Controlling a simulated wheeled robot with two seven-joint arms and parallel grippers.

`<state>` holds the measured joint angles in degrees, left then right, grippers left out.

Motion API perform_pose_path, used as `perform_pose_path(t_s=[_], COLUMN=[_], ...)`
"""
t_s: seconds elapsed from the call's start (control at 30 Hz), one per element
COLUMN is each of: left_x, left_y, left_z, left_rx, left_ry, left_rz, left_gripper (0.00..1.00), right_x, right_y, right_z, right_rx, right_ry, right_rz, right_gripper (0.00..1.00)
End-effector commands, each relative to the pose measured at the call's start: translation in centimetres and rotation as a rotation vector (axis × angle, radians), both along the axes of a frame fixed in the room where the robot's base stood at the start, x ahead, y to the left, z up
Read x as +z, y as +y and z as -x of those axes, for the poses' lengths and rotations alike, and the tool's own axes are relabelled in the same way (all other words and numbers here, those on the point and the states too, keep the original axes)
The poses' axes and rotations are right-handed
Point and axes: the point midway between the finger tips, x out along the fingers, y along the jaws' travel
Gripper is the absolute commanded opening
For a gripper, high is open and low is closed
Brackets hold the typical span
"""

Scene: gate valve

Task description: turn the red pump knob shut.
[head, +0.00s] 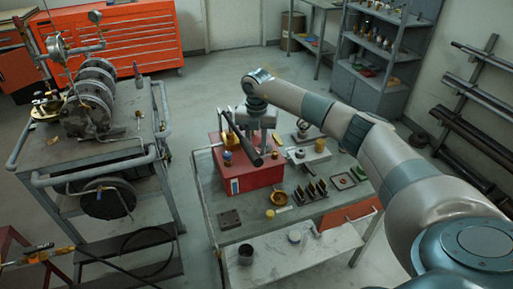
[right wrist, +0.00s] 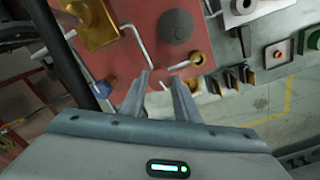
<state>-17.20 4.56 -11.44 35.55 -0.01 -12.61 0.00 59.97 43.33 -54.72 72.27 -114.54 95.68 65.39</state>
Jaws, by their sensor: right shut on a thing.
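The red pump block (head: 258,178) stands on the grey bench and fills the upper middle of the right wrist view (right wrist: 135,58). My right gripper (head: 262,128) comes down over it from the right. In the right wrist view its two fingertips (right wrist: 161,76) are close together near the block's edge. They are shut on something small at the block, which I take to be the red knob. The fingers and the matching red surface behind hide its shape and angle. My left gripper is in neither view.
A black bar (head: 243,146) slants across the block. A blue knob (right wrist: 106,87), bent metal pipes and a brass fitting (right wrist: 192,62) are close to my fingers. Small parts crowd the bench's right side. A cart with machinery (head: 95,150) stands left, across free floor.

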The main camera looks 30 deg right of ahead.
Motion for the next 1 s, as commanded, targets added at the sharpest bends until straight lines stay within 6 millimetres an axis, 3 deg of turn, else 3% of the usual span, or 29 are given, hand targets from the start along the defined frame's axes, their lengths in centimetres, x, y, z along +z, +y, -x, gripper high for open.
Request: perform_pose_path(t_s=[0.4, 0.93, 0.97, 1.0], left_x=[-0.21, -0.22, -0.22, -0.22], left_y=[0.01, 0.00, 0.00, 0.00], left_z=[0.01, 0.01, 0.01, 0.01], left_rx=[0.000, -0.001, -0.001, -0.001], left_ry=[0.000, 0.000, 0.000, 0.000], left_rz=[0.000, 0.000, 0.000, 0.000], left_gripper=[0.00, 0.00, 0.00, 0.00], right_x=[0.15, 0.17, 0.17, 0.16], right_y=[-0.08, -0.09, -0.09, -0.08], right_z=[-0.07, -0.09, -0.09, -0.09], right_rx=[-0.234, -0.264, -0.264, -0.264], right_ry=[-0.003, -0.003, -0.003, -0.003], right_rz=[0.000, 0.001, 0.001, 0.001], right_gripper=[0.06, 0.06, 0.36, 0.45])
